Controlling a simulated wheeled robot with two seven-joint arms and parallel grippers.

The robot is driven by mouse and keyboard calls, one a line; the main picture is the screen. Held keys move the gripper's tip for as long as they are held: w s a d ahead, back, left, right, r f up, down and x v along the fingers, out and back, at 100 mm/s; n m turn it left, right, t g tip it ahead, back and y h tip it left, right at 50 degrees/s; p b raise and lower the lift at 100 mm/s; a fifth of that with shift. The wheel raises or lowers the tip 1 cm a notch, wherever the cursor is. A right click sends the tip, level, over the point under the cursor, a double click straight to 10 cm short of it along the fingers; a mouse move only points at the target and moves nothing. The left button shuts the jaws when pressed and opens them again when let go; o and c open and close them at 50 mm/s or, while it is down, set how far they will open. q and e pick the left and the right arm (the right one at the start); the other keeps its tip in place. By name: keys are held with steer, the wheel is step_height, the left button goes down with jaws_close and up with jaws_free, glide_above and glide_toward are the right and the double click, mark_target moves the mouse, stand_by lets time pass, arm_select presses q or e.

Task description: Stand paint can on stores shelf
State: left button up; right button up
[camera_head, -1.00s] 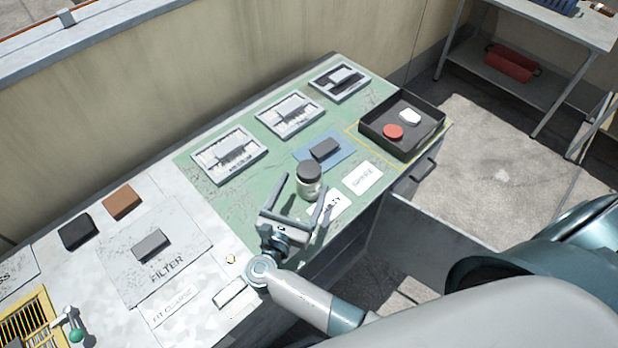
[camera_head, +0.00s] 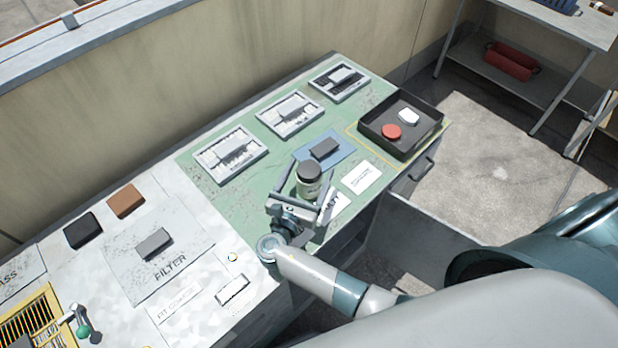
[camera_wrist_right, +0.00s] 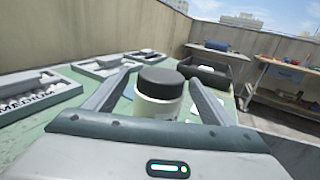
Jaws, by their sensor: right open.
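The paint can, a small pale jar with a dark lid (camera_head: 309,180), stands upright on the green part of the bench. My right gripper (camera_head: 314,178) is open, with one finger on each side of the can. In the right wrist view the can (camera_wrist_right: 158,98) sits between the two spread fingers (camera_wrist_right: 155,92), and I cannot tell whether either finger touches it. A shelf unit (camera_head: 560,25) stands at the upper right in the head view; I cannot tell whether it is the stores shelf. My left gripper is not in view.
A black tray (camera_head: 437,128) with a red disc (camera_head: 391,132) and a white piece (camera_head: 409,116) lies right of the can. A grey block (camera_head: 324,149) on a blue mat is just behind it. An open drawer (camera_head: 420,240) juts out from the bench front.

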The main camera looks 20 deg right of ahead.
steer(key=c, duration=1.6)
steer(key=shift+r, duration=0.1)
steer(key=shift+r, duration=0.4)
step_height(320, 180, up, 3)
steer(key=shift+r+b, duration=0.1)
steer(key=shift+b, duration=0.3)
steer(key=s+d+r, duration=0.2)
steer(key=s, duration=0.1)
steer(key=s+d+r, duration=0.2)
steer(key=s, duration=0.1)
steer(key=s+d+r+b, duration=0.1)
steer(key=s+d+r, duration=0.2)
steer(key=shift+s, duration=0.2)
